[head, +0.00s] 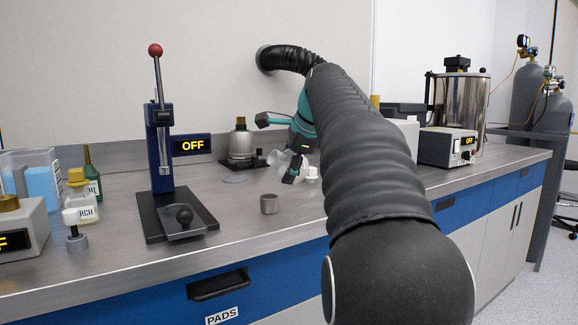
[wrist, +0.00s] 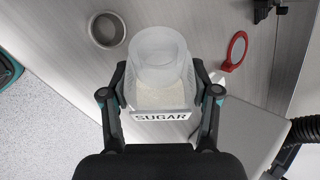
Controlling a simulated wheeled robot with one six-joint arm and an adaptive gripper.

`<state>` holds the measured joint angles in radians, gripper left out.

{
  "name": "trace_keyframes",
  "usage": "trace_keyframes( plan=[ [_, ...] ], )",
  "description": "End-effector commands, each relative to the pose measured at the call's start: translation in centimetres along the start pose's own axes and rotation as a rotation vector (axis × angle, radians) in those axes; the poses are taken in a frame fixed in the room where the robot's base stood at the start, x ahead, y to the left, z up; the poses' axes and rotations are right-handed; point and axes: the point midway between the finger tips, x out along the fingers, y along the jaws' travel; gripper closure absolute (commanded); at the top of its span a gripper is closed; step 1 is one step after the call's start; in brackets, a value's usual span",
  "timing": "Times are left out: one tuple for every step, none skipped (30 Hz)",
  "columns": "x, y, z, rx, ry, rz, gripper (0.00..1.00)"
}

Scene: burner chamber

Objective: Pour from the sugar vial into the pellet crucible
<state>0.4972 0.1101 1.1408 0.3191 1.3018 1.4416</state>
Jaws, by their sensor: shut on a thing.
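The sugar vial (wrist: 158,95) is a clear container with a SUGAR label and white grains inside, its round mouth toward the far side of the wrist view. My gripper (wrist: 160,85) is shut on it, one finger on each side. In the head view my gripper (head: 291,172) is above the back of the bench, with the pale vial (head: 281,160) partly hidden behind it.
A blue press with a red-knobbed lever (head: 160,150) stands left of the cup. A metal vessel (head: 240,143) stands behind. A small white piece (head: 312,174) lies right of the gripper. A red ring (wrist: 233,52) shows in the wrist view. Bench around the cup is clear.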

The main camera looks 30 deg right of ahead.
Motion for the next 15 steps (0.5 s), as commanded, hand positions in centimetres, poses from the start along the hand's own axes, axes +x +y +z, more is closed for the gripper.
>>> trace_keyframes(
  plan=[
    [0.09,0.13,0.14,-0.019,0.017,-0.006,1.0],
    [0.11,0.12,0.1,-0.028,0.029,-0.01,1.0],
    [0.12,0.1,0.04,-0.035,0.039,-0.014,1.0],
    [0.11,0.08,0.01,-0.038,0.043,-0.015,1.0],
    [0.09,0.06,-0.02,-0.038,0.044,-0.015,1.0],
    [0.08,0.05,-0.04,-0.037,0.043,-0.014,1.0],
    [0.07,0.04,-0.04,-0.037,0.043,-0.014,1.0],
    [0.07,0.04,-0.04,-0.037,0.043,-0.015,1.0],
    [0.07,0.04,-0.04,-0.036,0.043,-0.015,1.0],
    [0.07,0.04,-0.04,-0.037,0.043,-0.015,1.0],
    [0.08,0.05,-0.03,-0.038,0.044,-0.015,1.0],
    [0.1,0.07,-0.02,-0.041,0.048,-0.016,1.0],
    [0.12,0.1,-0.03,-0.045,0.052,-0.017,1.0],
    [0.16,0.13,-0.01,-0.05,0.058,-0.019,1.0],
    [0.21,0.17,0.03,-0.059,0.068,-0.023,1.0]
  ],
)
